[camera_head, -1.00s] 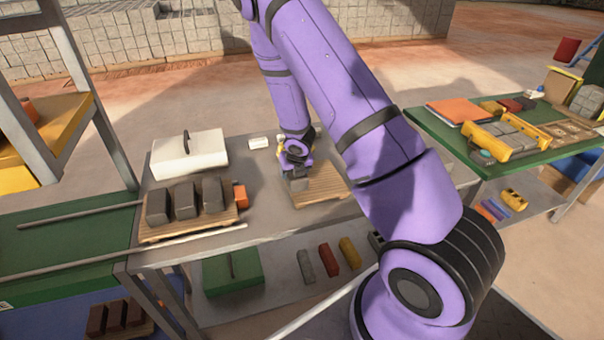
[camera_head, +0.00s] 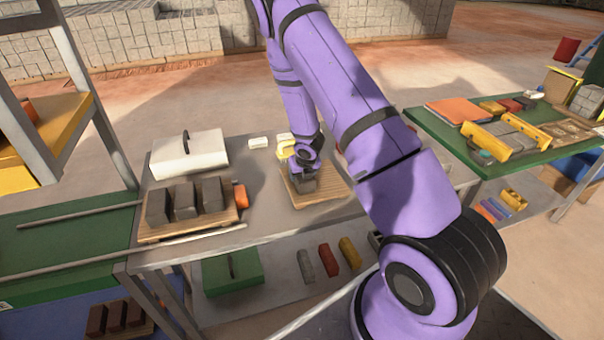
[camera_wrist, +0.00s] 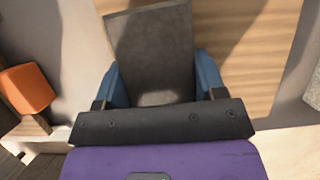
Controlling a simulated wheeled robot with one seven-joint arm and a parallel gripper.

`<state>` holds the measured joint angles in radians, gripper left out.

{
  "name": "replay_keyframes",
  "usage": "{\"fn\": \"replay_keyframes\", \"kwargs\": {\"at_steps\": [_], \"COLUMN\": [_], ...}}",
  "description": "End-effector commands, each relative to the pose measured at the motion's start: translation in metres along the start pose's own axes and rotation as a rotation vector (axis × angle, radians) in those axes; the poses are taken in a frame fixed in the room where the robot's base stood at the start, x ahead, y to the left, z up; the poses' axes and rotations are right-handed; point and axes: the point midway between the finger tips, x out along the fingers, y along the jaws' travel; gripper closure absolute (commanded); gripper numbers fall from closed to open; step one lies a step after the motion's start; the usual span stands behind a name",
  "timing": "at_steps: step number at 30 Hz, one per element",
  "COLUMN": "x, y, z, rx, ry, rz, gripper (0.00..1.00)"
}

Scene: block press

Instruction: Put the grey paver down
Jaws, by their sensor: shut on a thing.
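The grey paver (camera_wrist: 152,55) is between the two blue fingers of my gripper (camera_wrist: 160,85) in the wrist view, and the fingers are shut on it. In the head view the paver (camera_head: 303,184) is low over the wooden pallet (camera_head: 327,190) on the grey table. I cannot tell whether its underside touches the slats. The pallet's bare wood (camera_wrist: 235,55) shows to the right of the paver in the wrist view. My gripper (camera_head: 304,172) is partly hidden by my own wrist in the head view.
A small white block (camera_head: 258,142) lies near the back edge. A green table (camera_head: 470,157) stands at the right.

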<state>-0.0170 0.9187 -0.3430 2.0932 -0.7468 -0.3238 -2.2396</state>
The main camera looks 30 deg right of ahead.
Motion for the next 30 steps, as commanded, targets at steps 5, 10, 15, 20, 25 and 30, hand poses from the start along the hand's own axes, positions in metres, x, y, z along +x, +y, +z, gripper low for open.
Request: {"fn": "replay_keyframes", "kwargs": {"at_steps": [5, 10, 15, 20, 25, 30], "x": [-0.001, 0.001, 0.001, 0.0, -0.01, -0.035], "y": [0.0, 0.0, 0.0, 0.0, 0.0, 0.0], "z": [0.001, 0.0, 0.0, 0.0, 0.001, 0.001], "rx": [0.001, 0.001, 0.001, 0.001, 0.001, 0.001], "ry": [-0.002, -0.001, -0.001, -0.001, -0.002, -0.003], "rz": [0.0, 0.0, 0.0, 0.0, 0.0, 0.0], "gripper": [0.9, 0.23, 0.11, 0.11, 0.11, 0.11]}}
